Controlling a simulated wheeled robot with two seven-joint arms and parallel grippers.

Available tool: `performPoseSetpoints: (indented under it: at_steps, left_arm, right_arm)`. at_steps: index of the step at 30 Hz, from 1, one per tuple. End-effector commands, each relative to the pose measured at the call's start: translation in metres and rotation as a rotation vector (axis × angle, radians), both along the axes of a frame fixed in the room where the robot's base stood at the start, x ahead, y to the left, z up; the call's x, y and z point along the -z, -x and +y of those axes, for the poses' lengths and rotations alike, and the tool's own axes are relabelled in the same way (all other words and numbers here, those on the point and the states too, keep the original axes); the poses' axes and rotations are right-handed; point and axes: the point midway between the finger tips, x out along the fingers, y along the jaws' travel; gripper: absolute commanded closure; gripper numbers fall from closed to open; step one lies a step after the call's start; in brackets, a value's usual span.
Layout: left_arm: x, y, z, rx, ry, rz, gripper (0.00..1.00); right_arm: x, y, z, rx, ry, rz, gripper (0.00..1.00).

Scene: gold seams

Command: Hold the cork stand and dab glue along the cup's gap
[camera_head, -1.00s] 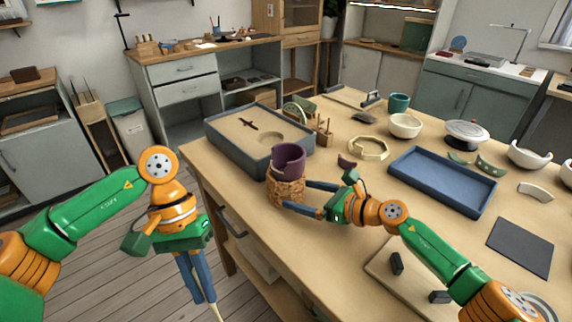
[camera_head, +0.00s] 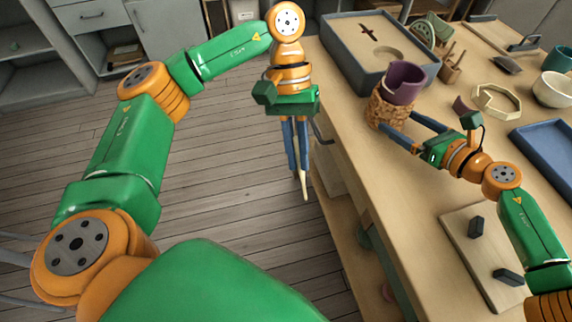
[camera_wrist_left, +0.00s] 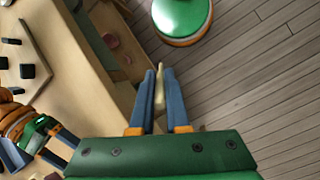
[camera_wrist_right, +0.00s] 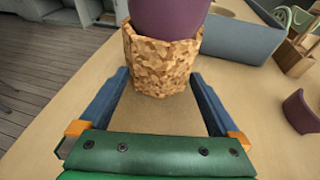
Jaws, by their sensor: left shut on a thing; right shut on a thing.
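The cork stand (camera_head: 389,111) stands on the table near its left edge, with the purple cup (camera_head: 405,82) seated in it. The cup has a notch in its rim. My right gripper (camera_head: 381,122) is shut on the cork stand, a finger on each side, as the right wrist view (camera_wrist_right: 160,62) also shows. My left gripper (camera_head: 299,172) points down beyond the table's edge, over the floor. It is shut on a thin cream stick (camera_wrist_left: 160,88), whose tip sticks out below the fingers. A purple shard (camera_head: 462,105) lies on the table near my right gripper.
A grey-blue box of sand (camera_head: 372,75) stands behind the cork stand. A board (camera_head: 460,225) with dark blocks lies at the front. Wooden floor is clear left of the table.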

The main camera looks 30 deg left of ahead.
Motion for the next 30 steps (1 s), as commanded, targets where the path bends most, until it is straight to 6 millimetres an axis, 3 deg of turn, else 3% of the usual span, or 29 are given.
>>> performPoseSetpoints:
  at_steps: [5, 8, 12, 15, 18, 23, 30]
  left_arm:
    - [-0.04, -0.063, -0.021, -0.387, 0.07, -0.036, 1.0]
    - [-0.076, -0.102, -0.034, -0.666, 0.112, -0.081, 1.0]
    - [-0.138, -0.148, -0.051, -1.08, 0.156, -0.172, 1.0]
    - [-0.177, -0.168, -0.059, -1.314, 0.168, -0.233, 1.0]
    - [-0.202, -0.178, -0.061, -1.458, 0.169, -0.271, 1.0]
    - [-0.209, -0.182, -0.061, -1.519, 0.166, -0.288, 1.0]
    - [-0.185, -0.182, -0.06, -1.52, 0.164, -0.285, 1.0]
  right_arm:
    - [-0.001, 0.0, 0.0, 0.0, -0.001, -0.001, 0.33]
    - [-0.001, 0.0, 0.0, 0.0, -0.001, -0.001, 0.33]
    - [0.0, 0.0, 0.0, 0.0, -0.001, -0.001, 0.33]
    - [0.0, 0.0, 0.0, 0.0, -0.001, -0.001, 0.33]
    - [0.0, 0.0, 0.0, 0.0, -0.001, -0.001, 0.33]
    - [0.0, 0.0, 0.0, 0.0, -0.001, -0.001, 0.34]
    - [-0.001, 0.0, 0.0, 0.0, -0.001, -0.001, 0.34]
